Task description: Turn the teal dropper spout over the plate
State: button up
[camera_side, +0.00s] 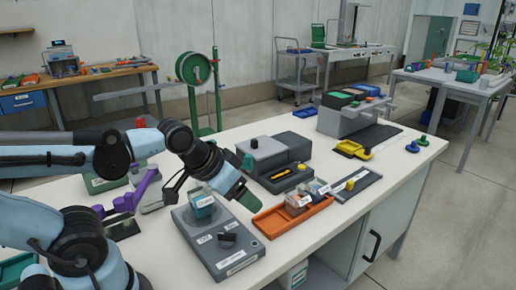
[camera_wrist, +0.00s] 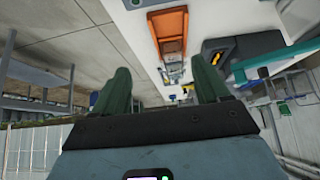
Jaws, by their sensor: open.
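A teal bar, seemingly the dropper spout (camera_wrist: 282,60), shows at the right in the wrist view, beside the dark grey machine (camera_wrist: 212,46). In the side view a small teal end of it (camera_side: 248,162) shows at the left of that machine (camera_side: 280,158). I cannot tell which surface is the plate.
An orange tray (camera_side: 285,222) with small clear containers is to the right of my gripper. A purple lever (camera_side: 135,195) stands at the left. The white bench (camera_side: 345,225) is bare at its front right.

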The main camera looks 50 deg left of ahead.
jog(key=shift+w+a+r+n+g, duration=0.15)
jog(key=shift+w+a+r, duration=0.15)
jog(key=shift+r, duration=0.2)
jog(key=shift+w+a+r+n+g, duration=0.15)
jog(key=shift+w+a+r, duration=0.05)
jog(key=shift+w+r, duration=0.25)
jog(key=c, duration=0.5)
jog(key=shift+o, duration=0.2)
notch_tip(320, 180, up, 10)
jog(key=n+g, duration=0.5)
jog(key=g, duration=0.1)
send_over(249, 155)
notch_tip(249, 155, down, 12)
jog(key=shift+r, duration=0.1)
jog(key=shift+c, duration=0.2)
grip_shut()
